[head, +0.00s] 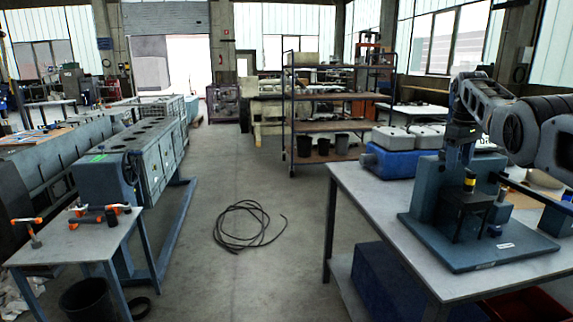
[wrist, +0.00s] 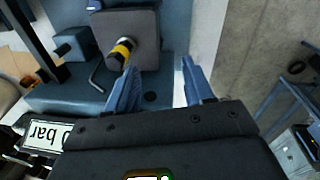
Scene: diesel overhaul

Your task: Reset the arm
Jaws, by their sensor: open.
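My gripper (wrist: 159,68) is in the wrist view with its two blue-grey fingers apart and nothing between them. A black and yellow-banded cylindrical part (wrist: 122,50) stands on a dark square plate of the blue stand (wrist: 70,97), just beyond the left finger; I see no grip on it. In the head view the same banded part (head: 470,179) stands upright on the blue stand (head: 480,250), on the right-hand table. My arm reaches in from the right edge and bends down behind or beside the stand's column. The fingertips are hard to make out there.
The grey right table (head: 376,205) also holds a blue bin (head: 392,163). A small left table (head: 75,243) carries orange-handled tools. A black hose coil (head: 247,226) lies on the open floor between. Shelving (head: 325,128) and a blue engine block (head: 140,150) stand farther back.

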